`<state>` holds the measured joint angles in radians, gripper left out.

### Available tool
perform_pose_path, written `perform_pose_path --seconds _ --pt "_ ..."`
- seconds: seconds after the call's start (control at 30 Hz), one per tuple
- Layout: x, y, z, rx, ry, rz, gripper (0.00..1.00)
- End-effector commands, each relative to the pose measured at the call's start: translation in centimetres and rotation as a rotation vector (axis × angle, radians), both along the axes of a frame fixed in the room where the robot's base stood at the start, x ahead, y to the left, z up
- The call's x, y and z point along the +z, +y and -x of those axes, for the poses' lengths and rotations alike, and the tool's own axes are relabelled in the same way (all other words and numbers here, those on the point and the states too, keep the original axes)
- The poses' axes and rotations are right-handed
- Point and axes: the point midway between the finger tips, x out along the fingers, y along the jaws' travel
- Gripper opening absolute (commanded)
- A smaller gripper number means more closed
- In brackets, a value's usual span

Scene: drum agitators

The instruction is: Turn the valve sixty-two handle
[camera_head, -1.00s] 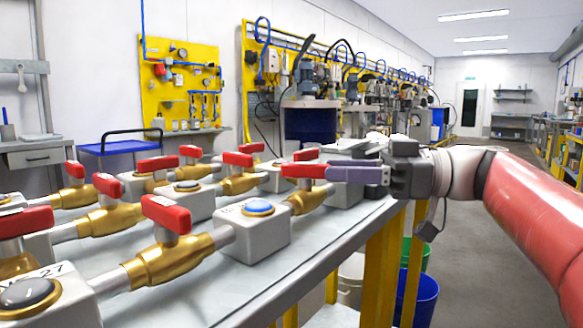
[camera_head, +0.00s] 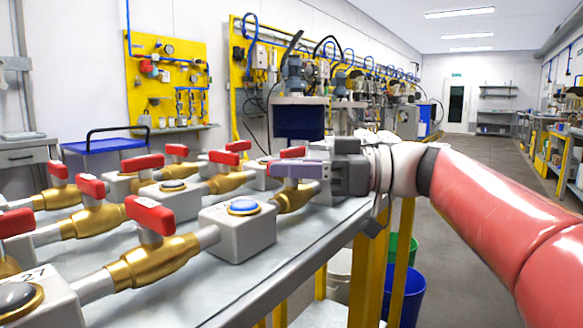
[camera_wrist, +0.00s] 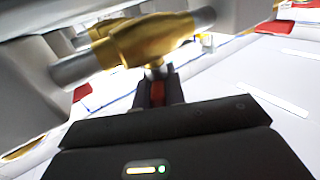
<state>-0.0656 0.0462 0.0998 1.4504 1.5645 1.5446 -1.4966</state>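My gripper (camera_head: 285,170) is at the far end of the front valve row, its purple finger over a brass valve (camera_head: 294,196). In the wrist view, a red handle (camera_wrist: 158,91) stands between my two dark fingertips (camera_wrist: 160,92), below the brass valve body (camera_wrist: 145,40). The fingers lie on both sides of the handle; whether they press on it I cannot tell. In the head view my finger hides most or all of this handle. The grey box (camera_head: 238,232) with a blue button beside this valve has a label too blurred to read.
A nearer valve has a red handle (camera_head: 150,215), and a box marked 27 (camera_head: 45,300) is at front left. More red-handled valves fill the bench (camera_head: 215,300). A blue bin (camera_head: 408,293) stands below on the right. The floor aisle at right is clear.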

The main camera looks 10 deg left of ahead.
Motion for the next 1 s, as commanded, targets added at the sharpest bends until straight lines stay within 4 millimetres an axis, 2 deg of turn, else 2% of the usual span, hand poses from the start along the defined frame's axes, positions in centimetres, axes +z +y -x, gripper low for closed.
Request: perform_pose_path --seconds 0.37,1.0 --pt "-0.41 -0.01 0.07 -0.048 -0.002 0.0 0.0" --pt "-0.36 0.01 0.11 -0.449 -0.003 0.0 0.0"
